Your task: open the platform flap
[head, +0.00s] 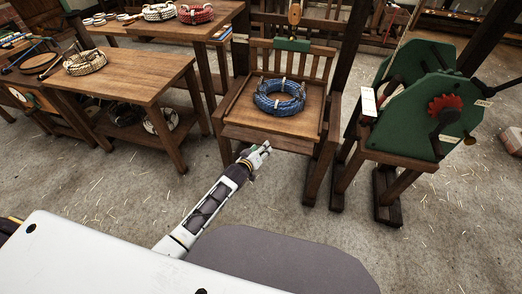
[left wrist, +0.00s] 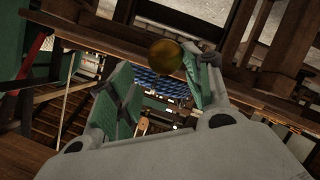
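The platform (head: 240,108) is a wooden tray on a chair-like frame, bearing a blue rope coil (head: 279,97). A plain wooden board, seemingly the flap (head: 265,138), runs along its front edge; I cannot tell its exact angle. My left gripper (head: 257,154) is just in front of and below this board. In the left wrist view its green-padded fingers (left wrist: 163,85) are apart. A round brass knob (left wrist: 165,54) shows between the fingertips, close to the right-hand finger; contact is unclear. The blue rope also shows behind it (left wrist: 160,84). My right gripper is not in view.
A green machine with a red gear (head: 445,104) stands close to the right of the platform. A wooden table (head: 140,86) with a pale rope coil (head: 86,62) stands to the left. The straw-strewn floor (head: 130,180) at front left is clear.

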